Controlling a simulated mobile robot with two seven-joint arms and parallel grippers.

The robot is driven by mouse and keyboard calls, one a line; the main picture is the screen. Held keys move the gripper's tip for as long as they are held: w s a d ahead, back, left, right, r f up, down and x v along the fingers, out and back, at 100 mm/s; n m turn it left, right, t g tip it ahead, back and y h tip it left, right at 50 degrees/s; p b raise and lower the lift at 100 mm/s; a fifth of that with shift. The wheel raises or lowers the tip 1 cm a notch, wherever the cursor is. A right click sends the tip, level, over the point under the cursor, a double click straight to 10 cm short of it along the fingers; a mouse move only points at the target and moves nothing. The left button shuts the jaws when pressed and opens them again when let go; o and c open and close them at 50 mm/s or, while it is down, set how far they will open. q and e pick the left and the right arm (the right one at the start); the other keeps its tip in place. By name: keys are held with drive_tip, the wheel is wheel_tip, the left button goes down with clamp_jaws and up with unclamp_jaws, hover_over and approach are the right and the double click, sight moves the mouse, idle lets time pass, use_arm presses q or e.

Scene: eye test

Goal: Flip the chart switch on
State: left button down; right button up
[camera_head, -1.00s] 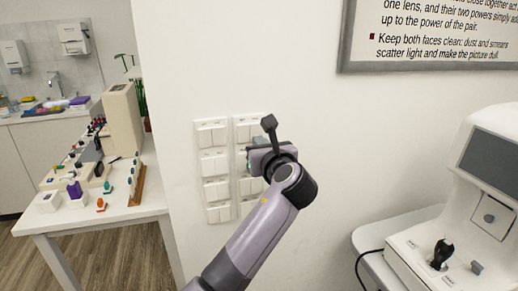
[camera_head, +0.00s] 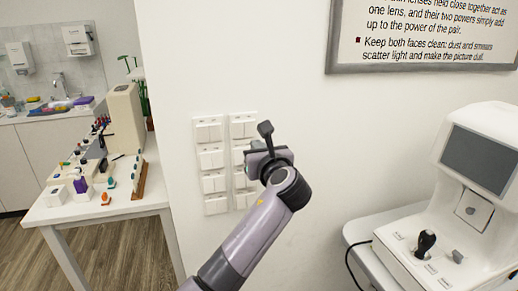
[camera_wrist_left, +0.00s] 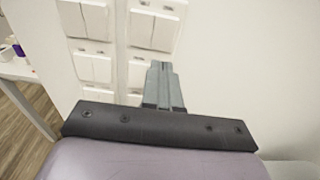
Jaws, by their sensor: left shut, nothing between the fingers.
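White wall switches stand in two columns of plates, a left column (camera_head: 210,158) and a right column (camera_head: 243,125). Their small labels are too small to read, so I cannot tell which is the chart switch. My left gripper (camera_head: 252,157) is in front of the right column, hiding part of its middle plates. In the left wrist view its grey fingers (camera_wrist_left: 161,68) are shut together and empty, pointing at the right column's lower part (camera_wrist_left: 138,72). I cannot tell whether the fingertips touch a switch. My right gripper is not in view.
A white machine (camera_head: 485,155) with a dark screen and joystick (camera_head: 425,243) stands at the right. A framed sign (camera_head: 430,68) hangs above. At left, a white table (camera_head: 130,204) holds several small items. The wall right of the gripper is bare.

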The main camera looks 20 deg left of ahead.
use_arm(q)
drive_tip(key=f+b+v, duration=0.1)
drive_tip(key=f+v, duration=0.1)
drive_tip(key=v, duration=0.8)
drive_tip(key=shift+f, duration=0.1)
